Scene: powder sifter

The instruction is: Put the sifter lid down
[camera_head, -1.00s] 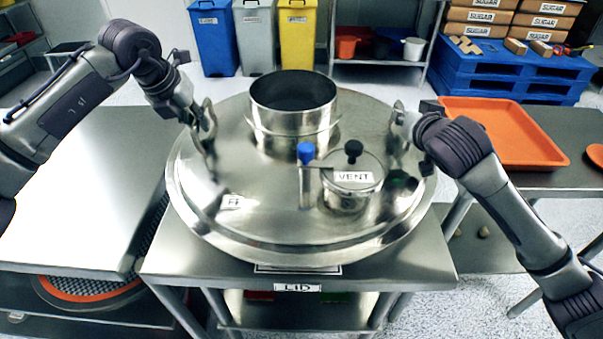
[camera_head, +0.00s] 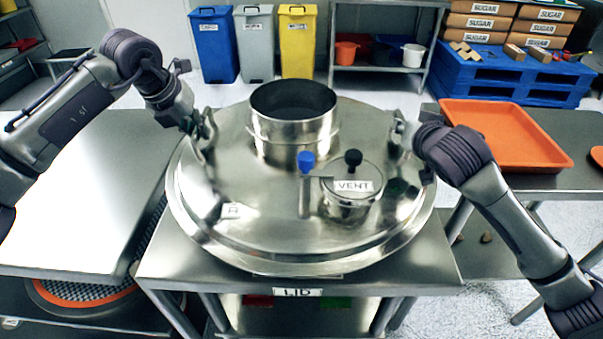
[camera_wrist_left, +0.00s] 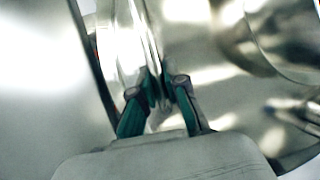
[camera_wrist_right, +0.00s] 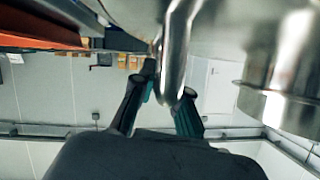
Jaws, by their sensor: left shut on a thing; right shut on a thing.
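The sifter lid (camera_head: 270,218) is a large round steel lid in the middle of the head view, with an open central collar (camera_head: 293,130) and a small vent port (camera_head: 350,190). It is at or just above a steel table labelled LID (camera_head: 210,275); I cannot tell whether it touches. My left gripper (camera_head: 199,130) is shut on the lid's left handle, which also shows in the left wrist view (camera_wrist_left: 150,45). My right gripper (camera_head: 405,135) is shut on the right handle, a bent steel bar in the right wrist view (camera_wrist_right: 175,50). The lid's underside is hidden.
A steel surface (camera_head: 80,190) lies to the left, with an orange-rimmed mesh (camera_head: 85,300) below it. An orange tray (camera_head: 505,135) is on a bench at the right. Bins, a shelf and a blue pallet (camera_head: 500,75) stand at the back. Floor shows behind the lid.

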